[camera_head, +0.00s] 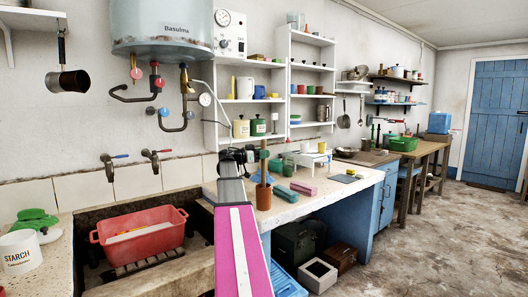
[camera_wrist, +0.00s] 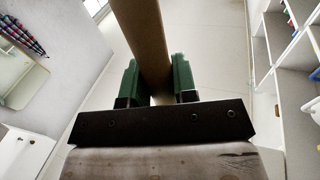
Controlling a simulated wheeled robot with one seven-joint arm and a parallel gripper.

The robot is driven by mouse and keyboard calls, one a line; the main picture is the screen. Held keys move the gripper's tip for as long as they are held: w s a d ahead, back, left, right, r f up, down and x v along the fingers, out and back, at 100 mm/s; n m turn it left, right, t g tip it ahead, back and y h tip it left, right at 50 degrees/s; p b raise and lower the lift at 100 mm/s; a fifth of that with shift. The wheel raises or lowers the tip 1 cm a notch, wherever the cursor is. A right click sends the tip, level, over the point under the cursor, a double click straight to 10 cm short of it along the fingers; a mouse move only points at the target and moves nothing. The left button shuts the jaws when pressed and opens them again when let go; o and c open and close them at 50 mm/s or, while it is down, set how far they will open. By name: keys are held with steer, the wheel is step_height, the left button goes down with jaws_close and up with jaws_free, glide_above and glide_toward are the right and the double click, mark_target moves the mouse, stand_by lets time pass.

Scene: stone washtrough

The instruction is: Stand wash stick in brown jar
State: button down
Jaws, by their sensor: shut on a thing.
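The wash stick (camera_head: 263,172) is a brown wooden rod. It stands near upright over the worktop in the head view and fills the gap between my fingers in the wrist view (camera_wrist: 144,38). My gripper (camera_head: 262,154) is shut on its upper part, with green finger pads on either side, also seen in the wrist view (camera_wrist: 160,84). The brown jar (camera_head: 263,200) stands on the pale worktop directly below. The stick's lower end meets the jar's mouth in the head view; how deep it reaches inside is hidden.
A teal block (camera_head: 285,195) and a pink block (camera_head: 303,187) lie right of the jar. A green cup (camera_head: 275,165) stands behind. The stone trough with a red basin (camera_head: 140,236) is at left. Shelves (camera_head: 245,85) rise behind the worktop.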

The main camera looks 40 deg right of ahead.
steer(key=shift+f, duration=0.1)
steer(key=c, duration=0.8)
jaws_free()
steer(key=v, duration=1)
steer(key=shift+a, duration=0.4)
steer(key=shift+r+x, duration=0.15)
steer(key=shift+x, duration=1.65)
steer(key=shift+r+x, duration=0.15)
steer(key=shift+x, duration=1.65)
steer(key=shift+r+x, duration=0.15)
steer(key=shift+x, duration=1.65)
steer(key=shift+w, duration=0.1)
